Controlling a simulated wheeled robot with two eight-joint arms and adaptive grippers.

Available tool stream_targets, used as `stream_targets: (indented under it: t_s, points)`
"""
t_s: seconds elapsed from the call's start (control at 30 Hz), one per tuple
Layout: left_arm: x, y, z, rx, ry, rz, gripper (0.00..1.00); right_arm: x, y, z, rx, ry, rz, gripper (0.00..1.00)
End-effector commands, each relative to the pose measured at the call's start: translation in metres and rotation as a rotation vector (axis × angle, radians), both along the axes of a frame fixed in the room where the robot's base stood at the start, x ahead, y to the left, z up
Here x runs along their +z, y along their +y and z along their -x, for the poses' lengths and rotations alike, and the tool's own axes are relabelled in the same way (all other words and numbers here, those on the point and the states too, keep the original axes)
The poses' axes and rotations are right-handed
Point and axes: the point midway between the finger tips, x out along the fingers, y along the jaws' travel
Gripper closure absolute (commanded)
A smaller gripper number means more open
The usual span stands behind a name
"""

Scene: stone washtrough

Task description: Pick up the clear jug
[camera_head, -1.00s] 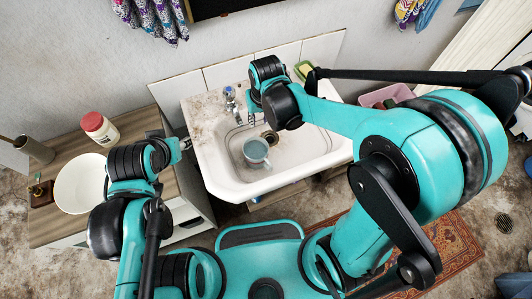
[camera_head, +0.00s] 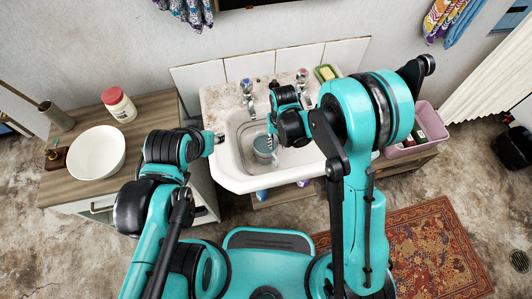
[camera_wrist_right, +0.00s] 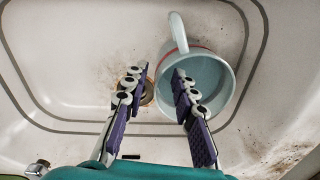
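The jug (camera_head: 262,150), pale blue-grey with a handle, stands in the basin of the white sink (camera_head: 236,180). In the right wrist view the jug (camera_wrist_right: 222,82) shows its open mouth, a thin reddish line near the rim and its handle towards the top. My right gripper (camera_wrist_right: 156,82) is open above the basin. Its right finger overlaps the jug's left side in the picture; I cannot tell whether it touches. In the head view my right gripper (camera_head: 270,138) is beside the jug, partly hidden by its wrist. My left gripper (camera_head: 217,138) is at the sink's left edge, its fingers unclear.
Two taps (camera_head: 247,88) stand at the sink's back, with a green soap dish (camera_head: 327,73) at the back right. On the wooden counter at left are a white bowl (camera_head: 96,152) and a red-lidded jar (camera_head: 119,104). A pink crate (camera_head: 428,135) is at right.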

Motion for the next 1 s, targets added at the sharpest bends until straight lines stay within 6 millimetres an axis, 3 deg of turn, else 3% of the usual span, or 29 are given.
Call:
stream_targets:
  t_s: [0.07,0.27,0.37,0.4,0.77,0.87,1.0]
  points:
    - [-0.004,0.0,0.0,0.0,0.0,0.0,0.6,-0.009,0.0,0.0,0.0,0.0,0.0,0.73]
    - [-0.003,0.0,0.0,0.0,0.0,0.0,0.6,-0.008,0.0,0.0,0.0,0.0,0.0,0.73]
    - [-0.003,0.0,0.0,0.0,0.0,0.0,0.6,-0.008,0.0,0.0,0.0,0.0,0.0,0.97]
    - [-0.003,0.0,0.0,0.0,0.0,0.0,0.6,-0.008,0.0,0.0,0.0,0.0,0.0,1.0]
    - [-0.003,0.0,0.0,0.0,0.0,0.0,0.6,-0.007,0.0,0.0,0.0,0.0,0.0,1.0]
    - [0.001,0.0,0.0,0.0,0.0,0.0,0.6,0.0,0.0,0.0,0.0,0.0,0.0,1.0]
    - [0.011,0.0,0.0,0.0,0.0,0.0,0.6,0.025,0.0,0.001,0.0,0.0,0.0,1.0]
